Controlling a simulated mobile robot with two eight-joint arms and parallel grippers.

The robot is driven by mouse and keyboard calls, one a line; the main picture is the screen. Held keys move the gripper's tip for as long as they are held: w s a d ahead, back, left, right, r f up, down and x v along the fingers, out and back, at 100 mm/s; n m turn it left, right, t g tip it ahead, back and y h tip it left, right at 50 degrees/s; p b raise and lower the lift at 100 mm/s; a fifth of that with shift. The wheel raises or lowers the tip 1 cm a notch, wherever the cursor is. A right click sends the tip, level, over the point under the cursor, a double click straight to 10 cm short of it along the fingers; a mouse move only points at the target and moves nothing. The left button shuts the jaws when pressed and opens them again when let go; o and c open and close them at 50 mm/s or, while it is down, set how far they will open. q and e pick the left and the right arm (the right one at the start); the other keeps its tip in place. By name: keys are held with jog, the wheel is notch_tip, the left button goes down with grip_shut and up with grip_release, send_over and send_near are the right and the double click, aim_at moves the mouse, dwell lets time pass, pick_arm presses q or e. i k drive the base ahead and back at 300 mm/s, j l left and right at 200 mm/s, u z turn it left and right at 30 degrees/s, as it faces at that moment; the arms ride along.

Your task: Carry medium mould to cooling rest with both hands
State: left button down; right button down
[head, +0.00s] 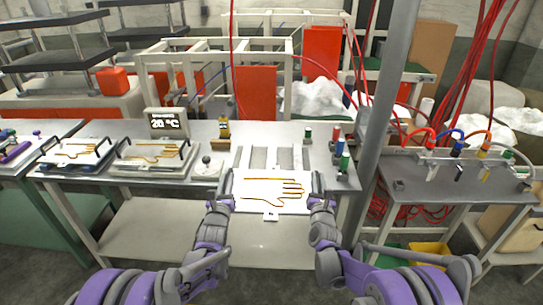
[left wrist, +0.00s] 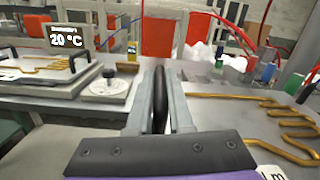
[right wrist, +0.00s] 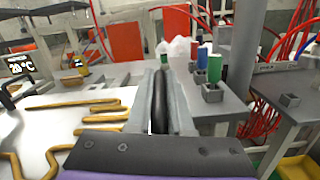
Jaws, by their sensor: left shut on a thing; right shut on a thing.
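The medium mould (head: 262,198) is a white plate with a gold hand-shaped outline and a small tag at its front edge. It is held level in front of the table, between my two grippers. My left gripper (head: 226,187) is shut on its left black handle (left wrist: 159,100). My right gripper (head: 317,186) is shut on its right black handle (right wrist: 160,102). The cooling rest (head: 270,158) appears to be the pale frame with upright bars on the table, just behind the mould. Its front part is hidden by the mould.
Two other hand moulds (head: 78,150) (head: 150,155) stand on the table to the left, by a display (head: 166,123) reading 20 °C. A round-knobbed device (head: 207,166) is left of the rest. Coloured cylinders (head: 337,136) stand to the right, near a grey post (head: 386,110).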

aim_at(272, 158)
jog(key=i, duration=0.9)
